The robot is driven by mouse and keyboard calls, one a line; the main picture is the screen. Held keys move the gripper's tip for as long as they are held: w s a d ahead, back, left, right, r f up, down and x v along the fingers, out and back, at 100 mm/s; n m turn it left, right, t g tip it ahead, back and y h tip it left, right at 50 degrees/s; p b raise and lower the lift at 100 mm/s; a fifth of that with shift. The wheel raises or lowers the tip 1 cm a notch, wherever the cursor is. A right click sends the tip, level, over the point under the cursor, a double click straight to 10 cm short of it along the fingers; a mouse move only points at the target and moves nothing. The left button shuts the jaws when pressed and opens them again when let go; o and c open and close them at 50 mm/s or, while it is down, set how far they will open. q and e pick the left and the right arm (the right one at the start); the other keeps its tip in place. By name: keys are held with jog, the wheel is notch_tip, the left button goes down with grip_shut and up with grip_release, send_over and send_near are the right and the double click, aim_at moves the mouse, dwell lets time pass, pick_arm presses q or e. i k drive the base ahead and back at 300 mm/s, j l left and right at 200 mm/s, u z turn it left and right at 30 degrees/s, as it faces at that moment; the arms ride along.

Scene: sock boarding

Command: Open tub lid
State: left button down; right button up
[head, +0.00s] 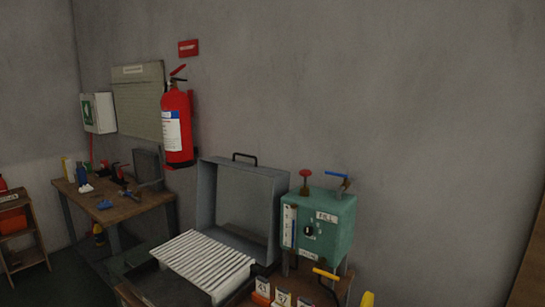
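A grey metal tub lid (278,197) with a shallow rim stands upright near the wall, its hollow side facing me. A black handle (245,156) sits on its top edge. A white ribbed panel (203,262) slopes in front of it and hides part of the tub area below. The tub's body cannot be made out clearly. Neither of my grippers is in view.
A green machine (323,232) marked FILL, with red and blue valve handles, stands close right of the lid. Small numbered holders (283,298) are in front. A wooden workbench (118,207) with tools is at left. A red fire extinguisher (177,125) hangs on the wall.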

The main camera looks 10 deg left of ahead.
aim_at(207, 173)
jog(key=j+z, duration=0.15)
jog(key=z, duration=0.25)
jog(key=j+z, duration=0.15)
jog(key=z, duration=0.25)
jog(key=j+z, duration=0.2)
jog(key=z, duration=0.25)
jog(key=j+z, duration=0.35)
jog(key=k+j+z, duration=0.3)
jog(key=j, duration=0.15)
jog(key=k+j+z, duration=0.25)
jog(key=j, duration=0.15)
jog(key=j+z, duration=0.2)
jog(key=j, duration=0.2)
jog(key=k+j+z, duration=0.2)
jog(key=k+j, duration=0.9)
jog(key=j, duration=0.15)
jog(key=k+j, duration=0.45)
jog(key=j, duration=0.15)
